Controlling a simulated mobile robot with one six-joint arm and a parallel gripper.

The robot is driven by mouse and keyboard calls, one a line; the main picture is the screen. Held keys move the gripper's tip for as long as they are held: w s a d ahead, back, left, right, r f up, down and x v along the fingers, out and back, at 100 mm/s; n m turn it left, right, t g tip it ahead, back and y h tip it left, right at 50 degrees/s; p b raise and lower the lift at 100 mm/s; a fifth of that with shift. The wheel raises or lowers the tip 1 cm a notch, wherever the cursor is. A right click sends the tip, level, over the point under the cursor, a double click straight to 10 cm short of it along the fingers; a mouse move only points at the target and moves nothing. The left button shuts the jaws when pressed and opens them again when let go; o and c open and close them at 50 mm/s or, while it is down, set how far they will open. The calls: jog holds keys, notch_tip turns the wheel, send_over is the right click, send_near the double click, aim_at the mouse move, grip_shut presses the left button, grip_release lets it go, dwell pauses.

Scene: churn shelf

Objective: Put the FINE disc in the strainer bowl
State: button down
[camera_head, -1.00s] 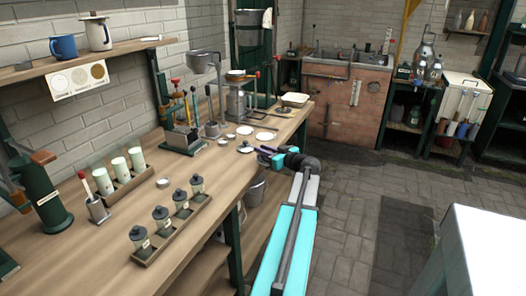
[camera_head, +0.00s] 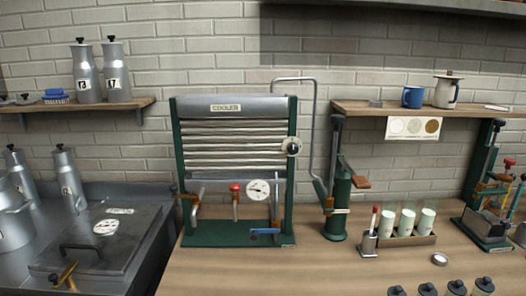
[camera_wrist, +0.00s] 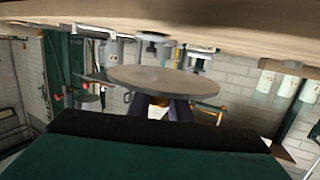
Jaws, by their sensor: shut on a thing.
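In the wrist view, a flat round grey disc (camera_wrist: 160,79) lies across the tips of my gripper (camera_wrist: 164,106). My gripper is shut on its near edge and holds it clear of the bench. No FINE marking can be read on the disc. My gripper is not in the head view. I cannot pick out the strainer bowl in either current view; the metal parts behind the disc in the wrist view are too small and partly hidden to tell.
The wrist view appears upside down, with the wooden bench (camera_wrist: 225,20) along its top. In the head view a green-framed cooler (camera_head: 237,165) stands on the bench, beside a green column (camera_head: 337,205), a rack of white-green cups (camera_head: 407,222) and dark-lidded jars (camera_head: 457,288).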

dwell(0.3)
jog(key=shift+f+b, duration=0.45)
jog(key=shift+w, duration=0.1)
jog(key=w+a+p, duration=0.1)
jog(key=w, duration=0.3)
jog(key=w+a+p, duration=0.1)
jog(key=w, duration=0.3)
jog(key=w+a+f+p, duration=0.1)
jog(key=w, duration=0.3)
jog(key=shift+w+a+f, duration=0.1)
jog(key=shift+w+a, duration=0.2)
jog(key=shift+w, duration=0.05)
